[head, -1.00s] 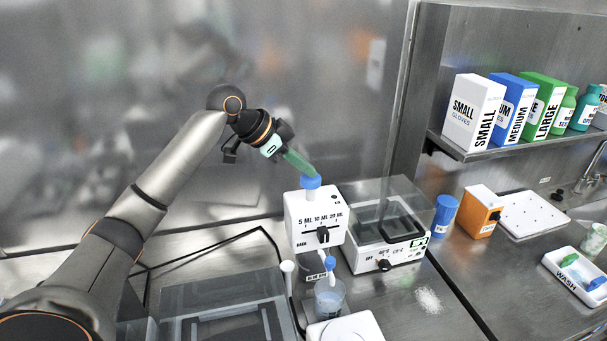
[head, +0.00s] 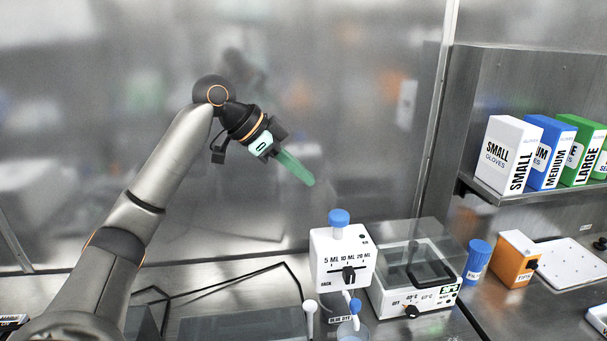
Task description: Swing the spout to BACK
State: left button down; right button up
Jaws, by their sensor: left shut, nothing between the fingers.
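The white dispenser (head: 328,272) stands at the lower middle, with a blue knob (head: 339,218) on top and a black slider on its front below the 5, 10 and 20 ML marks. Its spout (head: 355,305) has a blue tip and points down at the front, above a clear beaker (head: 352,331) that is cut off by the bottom edge. My left gripper (head: 311,182) has green fingers, shut and empty, in the air above and left of the blue knob, apart from it. My right gripper is not in view.
A clear-lidded water bath (head: 414,306) stands close on the dispenser's right. Further right are a blue-capped bottle (head: 477,262) and an orange box (head: 512,262). Glove boxes (head: 510,152) sit on a shelf. A black cable lies on the bench at left.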

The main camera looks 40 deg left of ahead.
aim_at(354, 305)
jog(key=k+l, duration=0.8)
jog(key=l, duration=0.15)
